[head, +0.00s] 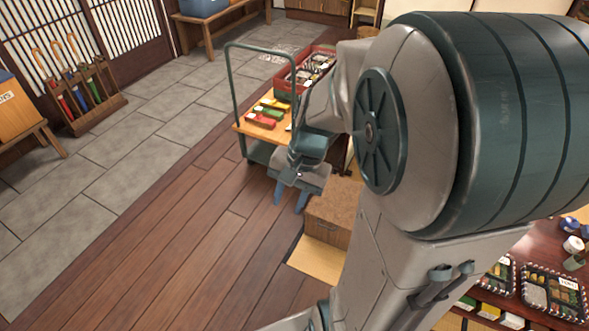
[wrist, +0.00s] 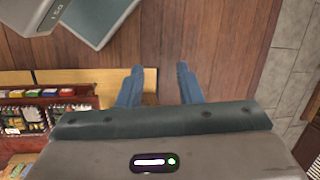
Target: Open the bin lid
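I cannot make out a bin or a bin lid for certain in either view. My gripper (head: 290,204) hangs above the plank floor in the head view, in front of the cart, with its blue fingers pointing down. A brown box (head: 330,213) with a speckled top is just right of the gripper in the head view, partly hidden by my arm.
A cart (head: 248,130) with a tall handle carries colored packs and a red crate (head: 318,60). An umbrella rack (head: 85,105) and an orange box (head: 17,110) are at left. A low table (head: 505,250) with bento boxes is at lower right. The plank floor (head: 170,260) at left is clear.

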